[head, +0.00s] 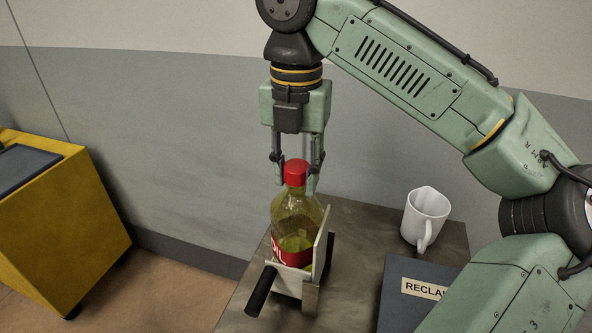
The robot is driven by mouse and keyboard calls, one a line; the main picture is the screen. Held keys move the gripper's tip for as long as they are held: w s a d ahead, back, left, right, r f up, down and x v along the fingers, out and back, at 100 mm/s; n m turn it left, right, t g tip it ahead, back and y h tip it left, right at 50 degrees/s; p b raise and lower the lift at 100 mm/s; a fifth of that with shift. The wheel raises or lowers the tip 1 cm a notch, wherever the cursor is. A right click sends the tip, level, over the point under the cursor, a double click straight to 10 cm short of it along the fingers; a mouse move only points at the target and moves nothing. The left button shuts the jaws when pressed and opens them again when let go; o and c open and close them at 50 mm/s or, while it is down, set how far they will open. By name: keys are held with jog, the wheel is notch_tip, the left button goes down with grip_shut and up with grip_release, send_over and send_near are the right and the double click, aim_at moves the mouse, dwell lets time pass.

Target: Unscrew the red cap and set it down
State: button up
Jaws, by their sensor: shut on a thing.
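The red cap (295,172) sits on top of a clear bottle (296,215) with yellowish liquid and a red label. The bottle stands upright in a metal holder (322,240) with black handles on the table. My gripper (297,178) points straight down over the bottle, its fingers on either side of the cap and shut on it. The cap appears to be at the bottle's neck; whether its thread is still engaged cannot be seen.
A white mug (425,218) stands on the grey table (358,228) to the right. A dark box (400,300) with a partly hidden label lies in front of it. A yellow cabinet (75,215) stands at the left, apart from the table. A wall is behind.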

jog(key=shift+n, duration=0.9)
jog(key=shift+n, duration=0.9)
jog(key=shift+n, duration=0.9)
jog(key=shift+n, duration=0.8)
